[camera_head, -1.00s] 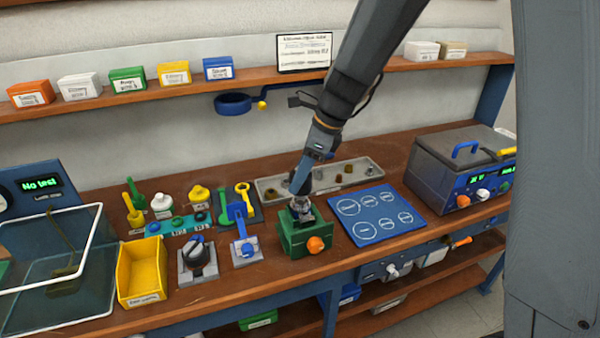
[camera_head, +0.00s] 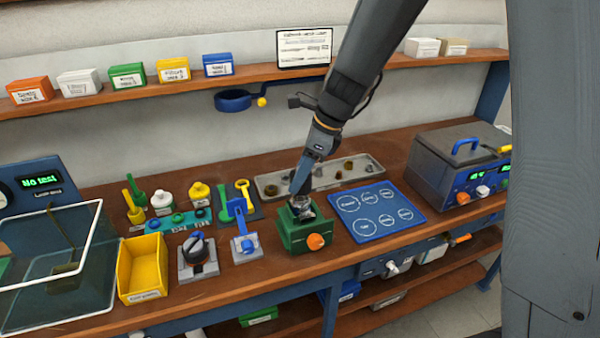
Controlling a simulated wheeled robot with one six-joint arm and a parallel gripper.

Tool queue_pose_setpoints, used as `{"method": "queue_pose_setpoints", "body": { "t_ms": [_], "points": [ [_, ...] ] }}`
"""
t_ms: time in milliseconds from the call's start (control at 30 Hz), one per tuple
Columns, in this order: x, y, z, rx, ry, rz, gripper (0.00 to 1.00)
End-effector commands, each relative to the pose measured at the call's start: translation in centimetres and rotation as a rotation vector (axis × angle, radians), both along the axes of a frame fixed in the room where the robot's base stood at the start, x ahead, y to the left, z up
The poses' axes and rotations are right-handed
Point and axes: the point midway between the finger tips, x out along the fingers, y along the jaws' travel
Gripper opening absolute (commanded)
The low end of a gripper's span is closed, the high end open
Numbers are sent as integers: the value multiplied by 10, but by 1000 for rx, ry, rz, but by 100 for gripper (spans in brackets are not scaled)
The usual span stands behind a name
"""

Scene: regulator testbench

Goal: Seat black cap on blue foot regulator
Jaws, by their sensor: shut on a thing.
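My gripper (camera_head: 302,205) points down into the top of a green vise-like block (camera_head: 303,235) with an orange knob (camera_head: 316,241). Its jaws are shut on a small greyish part at the top of that block. The jaws mostly hide the part, so I cannot tell if it is the black cap or the regulator. A black round knob-like piece (camera_head: 196,248) sits on a grey base to the left. A blue-handled fixture (camera_head: 245,242) stands between that base and the green block. I cannot pick out a blue foot on any regulator.
A grey tray (camera_head: 268,188) with several small parts lies behind my gripper. A blue mat with white circles (camera_head: 375,231) is to the right. A grey instrument box (camera_head: 445,165) stands far right.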

Motion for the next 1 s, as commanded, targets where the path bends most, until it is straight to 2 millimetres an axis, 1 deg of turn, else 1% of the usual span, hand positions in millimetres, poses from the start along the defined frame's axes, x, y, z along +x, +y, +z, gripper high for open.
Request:
{"method": "queue_pose_setpoints", "body": {
  "t_ms": [433,1000],
  "points": [
    [0,0,-1,0,0,0,18],
    [0,0,-10,1,0,-1,18]
  ]
}}
